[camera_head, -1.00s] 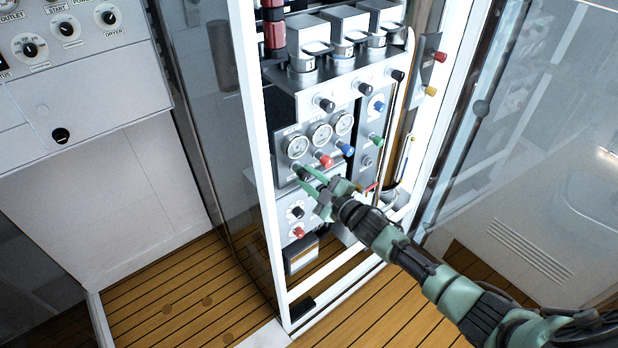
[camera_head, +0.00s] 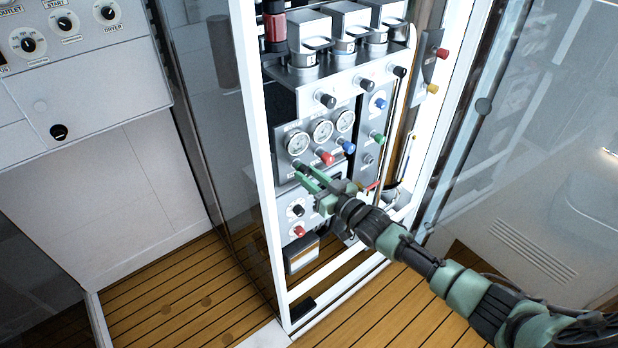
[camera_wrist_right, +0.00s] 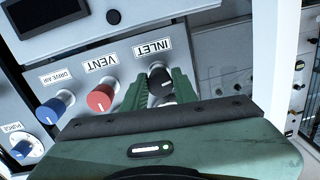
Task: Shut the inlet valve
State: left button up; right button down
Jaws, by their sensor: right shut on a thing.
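The inlet valve is a small black knob (camera_wrist_right: 160,80) under the label INLET in the wrist view. In the head view this knob (camera_head: 298,165) sits at the lower left of the gauge panel, below the left gauge. My right gripper (camera_head: 304,174) reaches it from the lower right. In the wrist view its green fingers (camera_wrist_right: 161,93) lie on both sides of the knob, shut on it. A white mark shows on the knob's face. The lower part of the knob is hidden by the gripper body. My left gripper is not in view.
A red VENT knob (camera_wrist_right: 101,98) and a blue DRIVE AIR knob (camera_wrist_right: 54,107) stand close beside the inlet knob. A white frame post (camera_head: 264,180) stands left of the panel; a glass door (camera_head: 480,130) stands at the right.

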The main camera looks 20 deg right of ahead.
jog(key=m+b, duration=0.3)
jog(key=m, duration=0.7)
jog(key=m+b, duration=0.4)
jog(key=m, duration=0.6)
jog(key=shift+s+a+t+h+b, duration=0.15)
jog(key=shift+t+h+b, duration=0.15)
jog(key=shift+h, duration=0.1)
jog(key=shift+m, duration=0.4)
jog(key=c, duration=1.3)
grip_release()
jog(key=shift+f, duration=0.1)
jog(key=shift+c, duration=0.2)
jog(key=shift+o, duration=1.1)
jog(key=v, duration=0.7)
jog(key=shift+s, duration=0.35)
